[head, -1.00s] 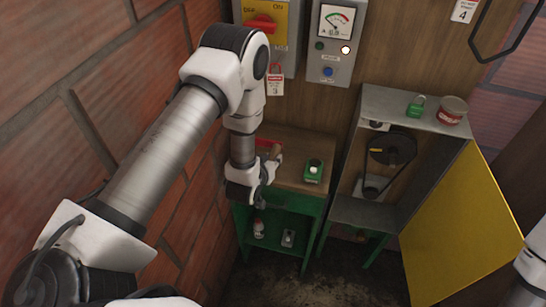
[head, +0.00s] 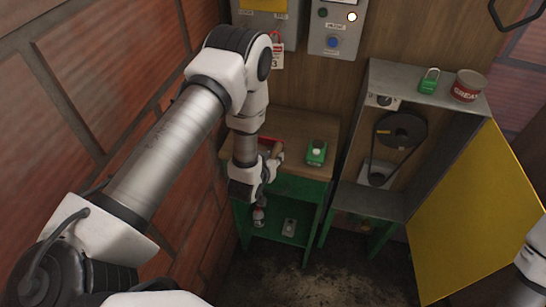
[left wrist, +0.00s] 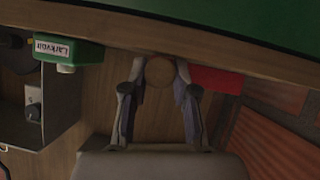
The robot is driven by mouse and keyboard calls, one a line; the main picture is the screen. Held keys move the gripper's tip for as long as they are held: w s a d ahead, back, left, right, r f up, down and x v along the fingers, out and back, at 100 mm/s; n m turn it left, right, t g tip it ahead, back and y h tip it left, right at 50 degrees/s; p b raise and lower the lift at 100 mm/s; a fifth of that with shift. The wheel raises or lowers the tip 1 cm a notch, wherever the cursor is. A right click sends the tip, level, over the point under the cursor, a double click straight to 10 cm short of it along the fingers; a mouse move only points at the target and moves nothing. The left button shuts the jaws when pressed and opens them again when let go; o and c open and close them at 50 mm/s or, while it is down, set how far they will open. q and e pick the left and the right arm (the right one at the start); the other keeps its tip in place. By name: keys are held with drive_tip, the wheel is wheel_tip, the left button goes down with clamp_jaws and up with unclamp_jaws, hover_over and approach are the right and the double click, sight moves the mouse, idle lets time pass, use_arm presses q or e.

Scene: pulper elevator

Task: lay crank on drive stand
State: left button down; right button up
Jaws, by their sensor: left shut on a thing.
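My left gripper (head: 270,166) is low at the left side of the wooden-topped green bench. In the left wrist view its two fingers (left wrist: 159,68) close on a round brown wooden end, likely the crank's handle (left wrist: 159,72); a brown piece also shows by the fingers in the head view (head: 278,149). The rest of the crank is hidden. What seems to be the drive stand, a grey cabinet (head: 447,122) on green legs, stands to the right. It holds a black pulley with a belt (head: 401,130). My right gripper is out of view; only part of that arm shows.
A red object (head: 266,142) lies beside the left gripper on the bench (head: 290,125). A green device (head: 316,152) sits farther right. The cabinet's yellow door (head: 475,215) hangs open. A green padlock (head: 429,81) and red tin (head: 469,86) stand on top. The brick wall (head: 120,60) is close left.

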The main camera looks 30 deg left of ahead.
use_arm(q)
drive_tip(key=shift+s+r, duration=0.1)
drive_tip(key=c, duration=0.8)
unclamp_jaws()
drive_tip(key=v, duration=1.2)
drive_tip(key=s+d+f+m+g+b, duration=0.1)
drive_tip(key=s+f+g+b, duration=0.25)
drive_tip(key=f, duration=0.55)
drive_tip(key=s+f+g+b, duration=0.2)
drive_tip(key=s+f+b, duration=0.3)
drive_tip(key=f, duration=0.4)
drive_tip(key=s+f+g, duration=0.1)
drive_tip(key=s+g, duration=0.1)
drive_tip(key=s, duration=0.2)
drive_tip(key=s+d+f+m+g+h, duration=0.1)
drive_tip(key=s+g, duration=0.1)
drive_tip(key=s, duration=0.2)
drive_tip(key=s+f+m+g, duration=0.1)
drive_tip(key=s+g, duration=0.1)
drive_tip(key=s, duration=0.2)
drive_tip(key=shift+s+d+f+g, duration=0.1)
drive_tip(key=shift+d+f+g, duration=0.1)
drive_tip(key=shift+d+g, duration=0.2)
